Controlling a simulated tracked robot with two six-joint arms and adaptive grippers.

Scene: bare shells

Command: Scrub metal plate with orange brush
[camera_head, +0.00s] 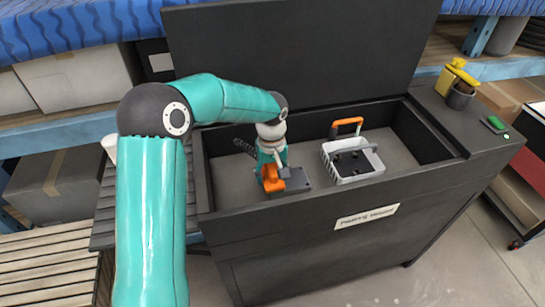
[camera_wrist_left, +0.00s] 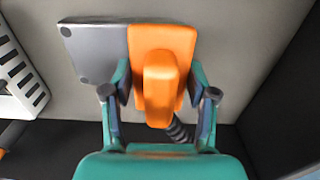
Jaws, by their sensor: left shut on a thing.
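The orange brush (camera_head: 272,181) is in the parts washer's basin, between the fingers of my left gripper (camera_head: 272,157). In the left wrist view the brush (camera_wrist_left: 160,85) shows a raised grip on a flat base, with a finger on each side. My left gripper (camera_wrist_left: 158,98) is shut on it. The grey metal plate (camera_head: 297,180) lies on the basin floor, beside the brush's right side in the head view. In the left wrist view the plate (camera_wrist_left: 95,52) meets the brush's left edge; whether the brush covers part of it is hidden. My right gripper is out of view.
A white basket (camera_head: 358,176) with dark parts and an orange handle stands right of the plate. A dark ribbed hose (camera_head: 243,146) lies behind the gripper. The parts washer (camera_head: 340,211) has raised walls and an upright lid (camera_head: 300,45). A yellow-topped item (camera_head: 455,77) stands on its right ledge.

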